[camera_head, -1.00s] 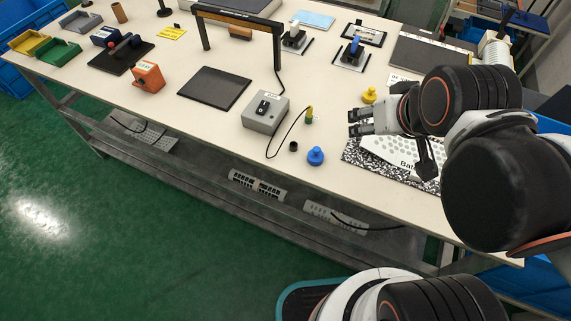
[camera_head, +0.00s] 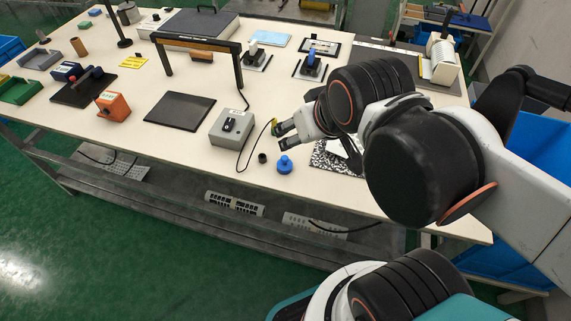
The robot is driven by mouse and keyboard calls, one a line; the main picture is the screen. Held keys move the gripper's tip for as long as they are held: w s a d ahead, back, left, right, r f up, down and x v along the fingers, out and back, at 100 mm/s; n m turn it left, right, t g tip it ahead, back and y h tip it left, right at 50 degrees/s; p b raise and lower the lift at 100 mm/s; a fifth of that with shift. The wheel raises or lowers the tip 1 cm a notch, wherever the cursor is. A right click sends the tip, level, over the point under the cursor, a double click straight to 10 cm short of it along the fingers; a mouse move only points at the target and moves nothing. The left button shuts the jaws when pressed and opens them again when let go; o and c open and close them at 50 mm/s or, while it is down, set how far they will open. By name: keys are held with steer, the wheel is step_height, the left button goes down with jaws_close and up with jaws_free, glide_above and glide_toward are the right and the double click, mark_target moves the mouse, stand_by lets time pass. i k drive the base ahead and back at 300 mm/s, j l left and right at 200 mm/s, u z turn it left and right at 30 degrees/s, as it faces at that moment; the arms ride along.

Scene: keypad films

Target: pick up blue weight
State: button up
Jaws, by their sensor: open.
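The blue weight (camera_head: 285,165) is a small round piece with a knob on top. It stands upright on the table near the front edge. My gripper (camera_head: 278,136) is open and empty, just behind and above the blue weight in the picture, with its fingers pointing left. The fingers look apart from the weight; their exact height over the table is hard to tell. My arm hides part of the table to the right.
A grey control box (camera_head: 232,127) with a cable stands left of the weight. A small black cylinder (camera_head: 262,158) is close beside the weight. A speckled board (camera_head: 335,157) lies to the right, partly covered by my arm. The table's front edge is near.

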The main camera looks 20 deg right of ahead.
mark_target(284, 165)
steer(key=k+l+z, duration=0.1)
steer(key=z, duration=0.3)
steer(key=l+z, duration=0.4)
steer(key=k+j, duration=0.1)
steer(key=j, duration=0.35)
steer(key=k+j, duration=0.1)
steer(key=j, duration=0.35)
steer(key=k+j+u, duration=0.1)
steer(key=j, duration=0.4)
